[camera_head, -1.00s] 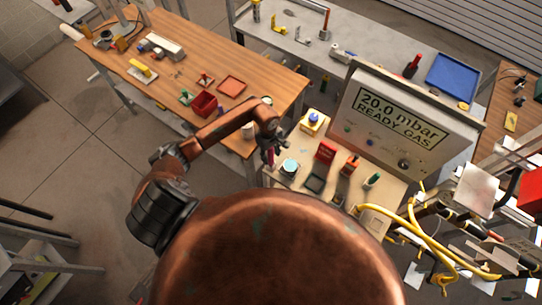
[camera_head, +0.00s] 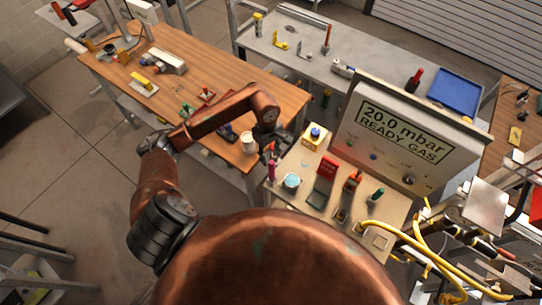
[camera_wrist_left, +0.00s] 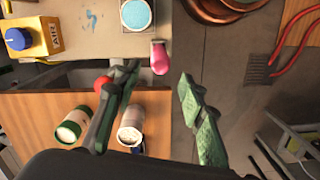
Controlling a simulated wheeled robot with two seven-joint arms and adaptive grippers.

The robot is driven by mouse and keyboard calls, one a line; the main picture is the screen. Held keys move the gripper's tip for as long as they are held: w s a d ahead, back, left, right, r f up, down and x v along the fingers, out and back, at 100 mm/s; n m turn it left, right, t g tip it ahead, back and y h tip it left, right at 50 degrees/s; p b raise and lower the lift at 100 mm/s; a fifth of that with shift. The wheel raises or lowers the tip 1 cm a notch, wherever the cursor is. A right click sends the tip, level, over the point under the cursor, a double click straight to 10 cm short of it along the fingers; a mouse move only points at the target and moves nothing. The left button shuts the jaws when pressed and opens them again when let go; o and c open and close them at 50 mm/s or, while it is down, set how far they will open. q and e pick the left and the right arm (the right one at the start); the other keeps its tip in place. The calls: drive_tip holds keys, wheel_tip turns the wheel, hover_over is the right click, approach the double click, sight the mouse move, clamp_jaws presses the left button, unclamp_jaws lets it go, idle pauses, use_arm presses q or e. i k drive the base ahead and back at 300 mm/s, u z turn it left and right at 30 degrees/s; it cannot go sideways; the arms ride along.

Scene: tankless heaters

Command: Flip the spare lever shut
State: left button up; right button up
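A pink handle (camera_head: 271,170), which may be the spare lever, stands at the left edge of the beige control bench (camera_head: 293,208). No label on it is readable. In the left wrist view the pink handle (camera_wrist_left: 159,57) sticks out past the bench edge, ahead of the space between my fingers. My left gripper (camera_head: 273,146) is at that edge, just above the handle in the picture. In the left wrist view the fingers of my left gripper (camera_wrist_left: 158,75) are spread wide with nothing held. Contact with the handle is not visible. My right gripper is not in view.
A round teal-topped part (camera_head: 291,181) sits next to the handle. A yellow box with a blue knob (camera_head: 315,136), a red cover (camera_head: 327,166) and a display panel (camera_head: 405,130) are close by. A white cup (camera_head: 248,142) stands on the wooden table (camera_head: 205,68).

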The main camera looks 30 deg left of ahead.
sight(391, 256)
drive_tip(key=z, duration=1.4)
